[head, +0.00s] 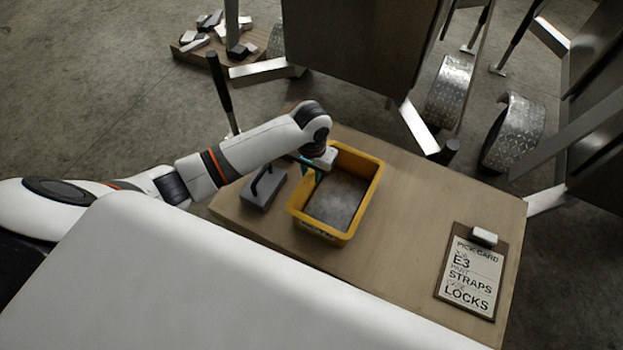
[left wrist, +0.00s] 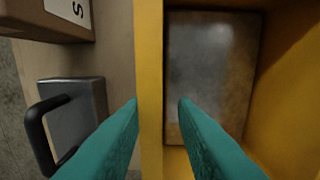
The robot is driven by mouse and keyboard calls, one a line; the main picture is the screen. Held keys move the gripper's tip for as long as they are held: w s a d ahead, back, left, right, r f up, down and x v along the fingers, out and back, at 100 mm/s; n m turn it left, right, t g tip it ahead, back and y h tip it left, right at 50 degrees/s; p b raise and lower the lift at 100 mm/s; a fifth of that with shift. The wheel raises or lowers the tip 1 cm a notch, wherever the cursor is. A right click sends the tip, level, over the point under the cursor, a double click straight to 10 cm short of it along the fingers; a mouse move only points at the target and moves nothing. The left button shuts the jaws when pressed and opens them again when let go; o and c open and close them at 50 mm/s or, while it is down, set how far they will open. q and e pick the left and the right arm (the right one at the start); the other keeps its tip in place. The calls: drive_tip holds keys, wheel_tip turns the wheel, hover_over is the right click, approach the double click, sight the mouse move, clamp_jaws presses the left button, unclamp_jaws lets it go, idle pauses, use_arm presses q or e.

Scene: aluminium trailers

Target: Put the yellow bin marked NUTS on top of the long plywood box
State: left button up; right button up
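The yellow bin (head: 367,192) stands upright on a wooden surface. Its inside shows a grey, worn floor or contents. A label on its near wall is too small to read. My left gripper (head: 312,168) is at the bin's far left part. In the left wrist view its two teal fingers (left wrist: 160,103) stand apart on either side of the yellow wall (left wrist: 149,70), with a gap on the inner side. A brown wooden box-like thing (left wrist: 30,18) with a white label shows there; I cannot tell whether it is the long plywood box. My right gripper is out of view.
A grey block with a black handle (head: 264,188) sits close left of the bin. A clipboard with a pick card (head: 470,270) lies at the right end of the wooden surface (head: 420,200). Metal trailers (head: 355,45) stand behind. Between bin and clipboard the surface is clear.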

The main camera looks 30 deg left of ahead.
use_arm(q)
wheel_tip(320, 180, up, 6)
drive_tip(key=shift+r, duration=0.25)
